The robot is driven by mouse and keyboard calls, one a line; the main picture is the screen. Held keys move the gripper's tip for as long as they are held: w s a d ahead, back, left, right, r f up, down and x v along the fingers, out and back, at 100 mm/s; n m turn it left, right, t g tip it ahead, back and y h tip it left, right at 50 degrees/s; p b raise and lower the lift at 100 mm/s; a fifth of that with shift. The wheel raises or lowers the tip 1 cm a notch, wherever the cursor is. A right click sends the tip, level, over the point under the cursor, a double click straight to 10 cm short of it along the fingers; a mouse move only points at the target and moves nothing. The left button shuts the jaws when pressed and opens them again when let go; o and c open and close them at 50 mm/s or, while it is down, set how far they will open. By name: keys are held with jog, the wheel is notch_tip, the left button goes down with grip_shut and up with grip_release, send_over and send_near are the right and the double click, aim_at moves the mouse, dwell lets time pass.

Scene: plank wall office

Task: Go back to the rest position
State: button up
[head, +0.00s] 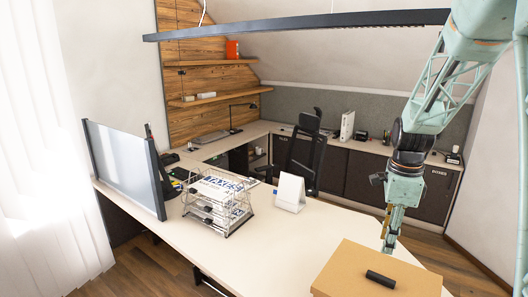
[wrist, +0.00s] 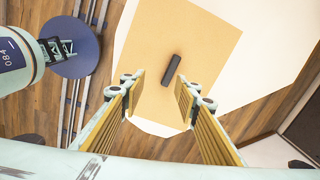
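My gripper (head: 389,246) hangs from the arm, pointing down, near the back edge of the tan box in the head view. In the wrist view my gripper (wrist: 160,82) shows two separated fingers with nothing between them. A small black bar (head: 380,278) lies on top of the tan box (head: 350,262). The bar also shows in the wrist view (wrist: 170,75), beyond the fingertips and apart from them, on the box top (wrist: 190,35).
The box stands at the right end of a pale desk (head: 255,255). A white calendar-like stand (head: 289,191), a wire tray (head: 215,205) with papers and a monitor (head: 125,165) stand further left. A black office chair (head: 305,155) is behind. The desk's front middle is clear.

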jog(key=s+a+r+n+t+b, duration=0.1)
jog(key=s+a+r+n, duration=0.4)
jog(key=s+r, duration=0.25)
jog(key=s+a+r+n+t+b, duration=0.1)
jog(key=s+a+r+n, duration=0.45)
jog(key=s, duration=0.35)
jog(key=s+a+r+n+b, duration=0.1)
jog(key=s+a+n, duration=0.2)
jog(key=s+n, duration=0.3)
jog(key=s+a+r+n+t+b, duration=0.1)
jog(key=s+a+n, duration=0.2)
jog(key=s, duration=1.3)
jog(key=shift+s+n+t+b, duration=0.2)
jog(key=shift+n+t+b, duration=0.15)
jog(key=shift+n, duration=1.1)
jog(key=shift+r, duration=0.1)
